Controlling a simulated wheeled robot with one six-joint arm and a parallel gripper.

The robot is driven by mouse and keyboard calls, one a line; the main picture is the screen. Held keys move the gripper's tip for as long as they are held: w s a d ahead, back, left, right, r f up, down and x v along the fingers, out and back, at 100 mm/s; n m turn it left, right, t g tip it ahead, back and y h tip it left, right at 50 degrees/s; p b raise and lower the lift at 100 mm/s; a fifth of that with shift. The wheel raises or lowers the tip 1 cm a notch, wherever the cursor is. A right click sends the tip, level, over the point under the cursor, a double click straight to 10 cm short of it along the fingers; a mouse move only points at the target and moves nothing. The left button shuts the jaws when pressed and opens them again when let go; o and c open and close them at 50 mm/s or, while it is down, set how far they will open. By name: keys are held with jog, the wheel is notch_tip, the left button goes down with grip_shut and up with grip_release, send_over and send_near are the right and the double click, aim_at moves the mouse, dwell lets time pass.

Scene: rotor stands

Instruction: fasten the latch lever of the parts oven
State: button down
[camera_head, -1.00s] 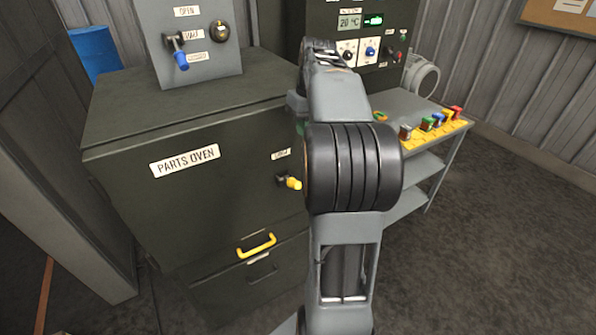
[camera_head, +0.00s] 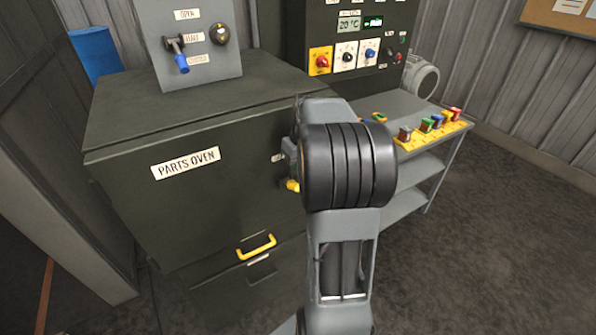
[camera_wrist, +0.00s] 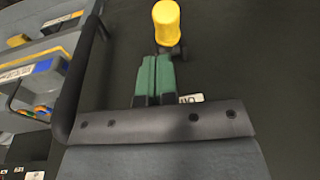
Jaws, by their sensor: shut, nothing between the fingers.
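The parts oven (camera_head: 130,200) is a dark cabinet with a white label on its front. Its latch lever has a yellow knob (camera_head: 292,185), partly hidden behind my arm in the head view. The wrist view shows the yellow knob (camera_wrist: 166,18) at the top, with a dark pivot just below it. My gripper (camera_wrist: 155,60) has green fingers, shut and empty, with their tips close to the knob and pivot. I cannot tell if they touch. The small label by the latch is partly covered by my gripper in the wrist view. The head view hides my fingers.
A yellow handle (camera_head: 256,246) sits low on the oven front. A grey panel (camera_head: 200,55) with a blue-tipped lever stands on top. A control panel (camera_head: 350,55) with knobs stands behind. A side shelf (camera_head: 408,107) with colored switches is at right.

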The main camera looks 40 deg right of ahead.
jog(key=shift+s+a+f, duration=0.2)
jog(key=shift+f, duration=0.2)
jog(key=shift+s+a+f, duration=0.2)
jog(key=shift+f, duration=0.2)
jog(key=shift+d, duration=0.15)
jog(key=shift+f, duration=0.1)
